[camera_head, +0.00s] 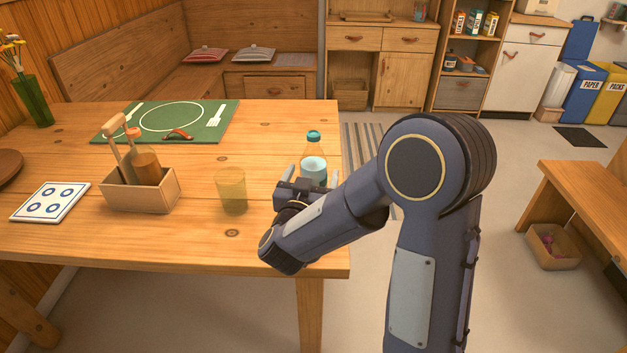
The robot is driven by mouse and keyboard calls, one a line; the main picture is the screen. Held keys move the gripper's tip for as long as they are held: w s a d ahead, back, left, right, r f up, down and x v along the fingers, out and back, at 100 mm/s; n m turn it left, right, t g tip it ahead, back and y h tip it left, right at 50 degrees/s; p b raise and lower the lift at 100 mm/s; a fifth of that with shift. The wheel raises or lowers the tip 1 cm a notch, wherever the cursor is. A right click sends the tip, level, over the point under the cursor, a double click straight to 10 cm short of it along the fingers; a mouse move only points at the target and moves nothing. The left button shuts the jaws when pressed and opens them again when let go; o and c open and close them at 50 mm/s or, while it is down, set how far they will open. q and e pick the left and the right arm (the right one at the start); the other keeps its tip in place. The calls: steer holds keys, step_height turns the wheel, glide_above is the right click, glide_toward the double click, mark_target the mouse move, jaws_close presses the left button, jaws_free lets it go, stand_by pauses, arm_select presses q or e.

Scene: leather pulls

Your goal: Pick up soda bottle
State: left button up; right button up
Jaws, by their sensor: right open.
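The soda bottle (314,160) stands upright near the right edge of the wooden table (262,250). It is clear with a teal cap and a pale label. My right gripper (311,180) is at the bottle, its open fingers pointing away toward it at the lower part. The gripper body hides the bottle's base. I cannot tell whether the fingers touch it. My left gripper is not in view.
A yellow glass (231,191) stands left of my right gripper. A wooden caddy (141,195) with bottles, a white tile (50,202) and a green placemat (205,131) are further left. A green vase (33,101) stands at the far left.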

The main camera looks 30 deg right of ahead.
steer(key=x, duration=0.3)
steer(key=shift+w+d, duration=0.25)
steer(key=c, duration=1.5)
